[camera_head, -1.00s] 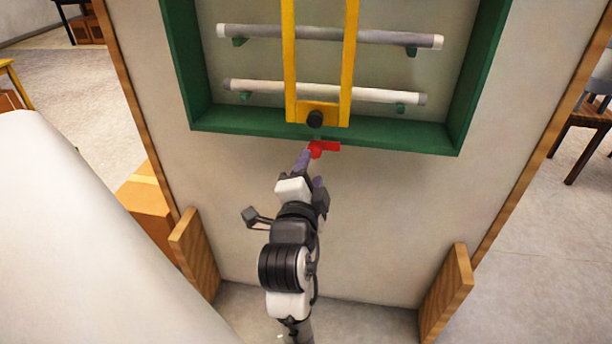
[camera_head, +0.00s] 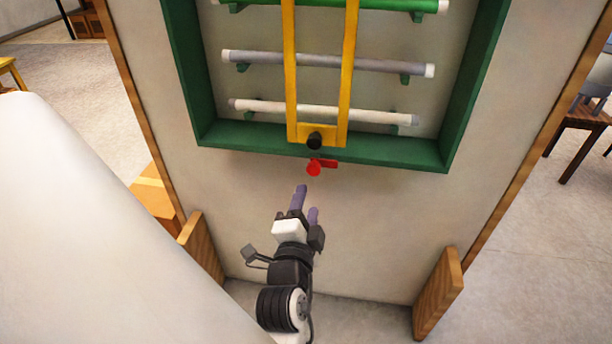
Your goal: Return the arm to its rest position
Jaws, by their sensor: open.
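My gripper (camera_head: 307,199) is low in the middle of the head view, with its two purple fingers pointing up toward the panel. The fingers are apart and nothing shows between them. A red handle (camera_head: 316,167) sits just under the lower edge of the green frame (camera_head: 380,152), a short way above the fingertips, with a visible gap. My arm reaches in from the bottom edge of the view; its lower links are cut off.
The green frame holds several tubes on a pale panel (camera_head: 380,240). A yellow bracket with a black knob (camera_head: 314,140) crosses them. Wooden feet (camera_head: 201,252) (camera_head: 438,292) flank the panel base. A cardboard box (camera_head: 156,194) stands left; a wooden chair (camera_head: 580,125) stands right.

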